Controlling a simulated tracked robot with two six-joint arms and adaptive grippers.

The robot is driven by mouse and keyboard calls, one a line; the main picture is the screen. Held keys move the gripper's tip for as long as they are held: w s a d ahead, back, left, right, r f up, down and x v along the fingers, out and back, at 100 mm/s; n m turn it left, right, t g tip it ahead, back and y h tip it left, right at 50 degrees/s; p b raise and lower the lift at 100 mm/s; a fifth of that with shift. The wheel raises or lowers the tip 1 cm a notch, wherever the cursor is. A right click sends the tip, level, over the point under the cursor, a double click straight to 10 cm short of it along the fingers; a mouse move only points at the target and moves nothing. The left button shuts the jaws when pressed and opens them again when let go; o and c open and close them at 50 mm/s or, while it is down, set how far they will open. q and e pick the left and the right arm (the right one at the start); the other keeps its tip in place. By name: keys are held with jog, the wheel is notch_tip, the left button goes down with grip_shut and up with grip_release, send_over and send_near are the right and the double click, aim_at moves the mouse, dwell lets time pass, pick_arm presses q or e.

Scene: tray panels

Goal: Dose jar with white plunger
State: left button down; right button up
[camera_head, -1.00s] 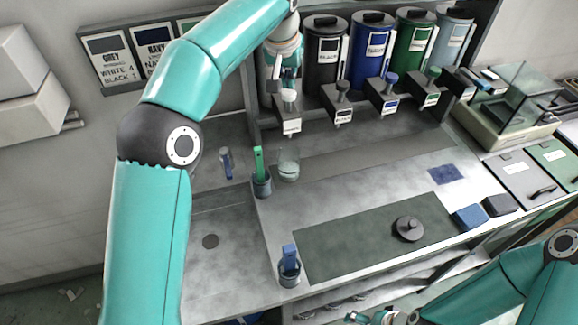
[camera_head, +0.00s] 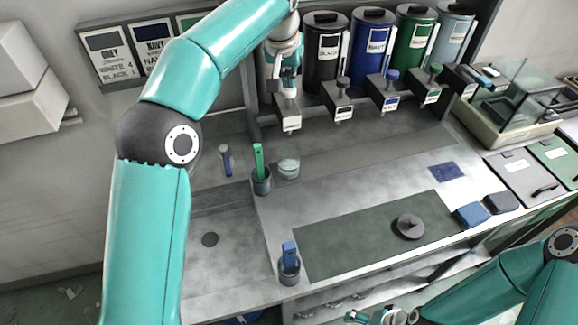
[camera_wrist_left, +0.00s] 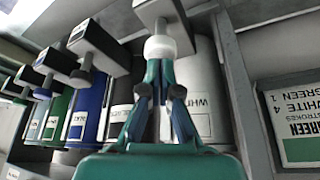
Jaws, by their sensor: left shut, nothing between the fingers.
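The white dispenser (camera_head: 290,112) stands at the left end of the dispenser row, its canister mostly behind my left arm. Its white plunger (camera_wrist_left: 160,47) shows in the left wrist view as a pale knob at my fingertips. My left gripper (camera_head: 288,86) is shut with nothing between its fingers, directly above the dispenser block. Its fingers show in the left wrist view (camera_wrist_left: 161,75), with their tips at the knob. A clear glass jar (camera_head: 288,168) with pale contents stands on the bench below and in front of the dispenser. My right gripper (camera_head: 372,317) is partly visible at the bottom edge.
Black (camera_head: 324,50), navy (camera_head: 370,50) and green (camera_head: 414,45) dispensers stand close on the right. A cup with a green tool (camera_head: 262,182) stands left of the jar. A dark mat (camera_head: 345,250) with a grey lid (camera_head: 409,227) lies in front.

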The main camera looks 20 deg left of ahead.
aim_at(288, 90)
pick_arm(q)
jog(key=shift+f+b, duration=1.2)
jog(key=shift+f, duration=0.6)
jog(key=shift+r, duration=0.1)
jog(key=shift+r+p, duration=1.25)
jog(key=shift+p, duration=0.25)
jog(key=shift+r, duration=0.95)
